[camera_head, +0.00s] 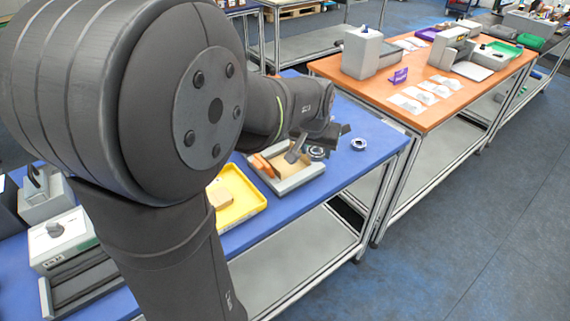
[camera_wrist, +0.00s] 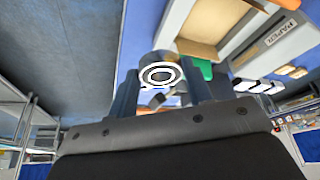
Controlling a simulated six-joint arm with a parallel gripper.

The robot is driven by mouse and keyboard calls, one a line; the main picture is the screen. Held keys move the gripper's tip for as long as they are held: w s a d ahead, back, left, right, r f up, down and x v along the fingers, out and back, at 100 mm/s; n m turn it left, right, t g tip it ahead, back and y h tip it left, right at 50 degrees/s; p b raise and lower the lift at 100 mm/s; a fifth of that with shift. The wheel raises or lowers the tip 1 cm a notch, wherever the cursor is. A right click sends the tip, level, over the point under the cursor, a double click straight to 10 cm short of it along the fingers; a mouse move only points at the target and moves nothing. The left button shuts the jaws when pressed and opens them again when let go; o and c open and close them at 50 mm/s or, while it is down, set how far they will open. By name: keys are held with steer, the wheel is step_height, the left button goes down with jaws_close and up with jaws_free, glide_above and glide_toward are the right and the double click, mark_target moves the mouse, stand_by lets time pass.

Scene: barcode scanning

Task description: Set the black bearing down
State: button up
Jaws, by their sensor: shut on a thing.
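My gripper (camera_head: 318,144) is shut on the black bearing (camera_head: 317,153), a dark ring with a lighter inner band. It is over the blue table, by the right end of a grey tray. In the wrist view, a black and white ring (camera_wrist: 160,76) shows between the fingers of my gripper (camera_wrist: 160,88). Whether the bearing touches the table cannot be told. A second, lighter bearing (camera_head: 358,143) lies on the blue table to the right, apart from my gripper.
The grey tray (camera_head: 302,180) holds brown and orange pieces. A yellow tray (camera_head: 240,209) with a brown box stands nearer. The blue table (camera_head: 368,165) is bare around the second bearing. An orange-brown table (camera_head: 448,108) with white cards and machines stands beyond.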

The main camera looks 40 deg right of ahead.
glide_above(285, 168)
steer(key=f, duration=0.6)
steer(key=shift+s+a+f, duration=0.1)
steer(key=shift+a, duration=0.2)
step_height(285, 168, down, 4)
steer(key=shift+f, duration=0.1)
steer(key=shift+s+a+f, duration=0.1)
steer(key=shift+s+f, duration=0.05)
steer(key=shift+f, duration=0.45)
steer(key=o, duration=1)
steer(key=shift+f, duration=0.1)
steer(key=shift+o, duration=0.3)
steer(key=v, duration=1.3)
steer(key=shift+w+d+r, duration=0.3)
steer(key=shift+r, duration=0.05)
steer(key=x, duration=1.2)
